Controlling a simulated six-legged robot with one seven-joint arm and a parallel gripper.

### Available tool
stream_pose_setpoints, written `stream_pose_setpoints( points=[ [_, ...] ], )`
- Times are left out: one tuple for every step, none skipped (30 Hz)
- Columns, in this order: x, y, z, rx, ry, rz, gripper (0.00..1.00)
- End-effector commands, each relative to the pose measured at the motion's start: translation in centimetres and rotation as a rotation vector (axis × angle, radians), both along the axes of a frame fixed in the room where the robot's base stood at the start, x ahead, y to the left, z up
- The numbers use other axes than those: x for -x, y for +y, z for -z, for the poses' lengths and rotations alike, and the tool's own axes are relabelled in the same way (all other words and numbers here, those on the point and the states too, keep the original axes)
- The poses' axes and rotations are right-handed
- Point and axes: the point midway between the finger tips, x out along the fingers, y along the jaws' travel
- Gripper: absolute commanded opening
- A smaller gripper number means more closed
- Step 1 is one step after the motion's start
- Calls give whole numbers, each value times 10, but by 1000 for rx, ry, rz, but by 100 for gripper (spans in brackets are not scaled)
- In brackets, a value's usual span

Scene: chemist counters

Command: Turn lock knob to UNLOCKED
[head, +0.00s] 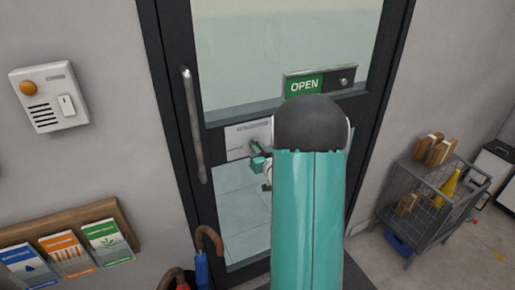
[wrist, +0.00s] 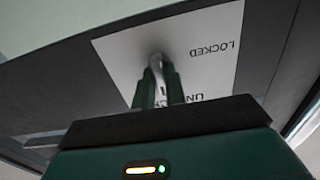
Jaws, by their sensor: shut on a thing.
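A white label plate (head: 236,140) is on the dark door's middle rail in the head view. In the wrist view the label plate (wrist: 213,60) appears upside down, with LOCKED readable and part of UNLOCKED hidden behind my gripper. My gripper (wrist: 154,88) is shut on the metallic lock knob (wrist: 157,66), whose tip shows between the green fingers in front of the plate. Most of the knob is hidden, and I cannot tell which word it points to. In the head view my gripper (head: 256,152) is at the plate, and my arm covers part of the door.
A green OPEN sign (head: 305,86) is on the door, right of a long vertical handle (head: 192,125). Umbrellas (head: 203,262) stand low at the left. A wire cart (head: 425,200) stands at the right. A wall intercom (head: 48,97) and a leaflet rack (head: 110,208) are left.

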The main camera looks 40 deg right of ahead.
Motion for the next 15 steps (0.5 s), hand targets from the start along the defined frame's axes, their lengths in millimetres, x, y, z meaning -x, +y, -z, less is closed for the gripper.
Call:
stream_pose_setpoints(
  points=[
    [-2,0,-3,2,-6,-2,0],
    [-2,0,-3,2,-6,-2,15],
    [-2,0,-3,2,-6,-2,23],
    [-2,0,-3,3,-6,-2,28],
    [-2,0,-3,3,-6,-2,34],
    [-2,0,-3,3,-5,-1,35],
    [-1,0,-2,3,-5,-1,35],
    [-1,-1,-2,2,-5,0,35],
    [-1,-1,-2,2,-5,0,35],
    [-1,-1,-2,2,-4,1,35],
    [-1,-1,-2,2,-4,1,35],
    [-1,-1,-2,2,-4,1,35],
    [-1,-1,-2,2,-4,1,35],
    [-1,-1,-1,2,-3,1,35],
    [-1,-1,-1,2,-3,0,35]
  ],
)
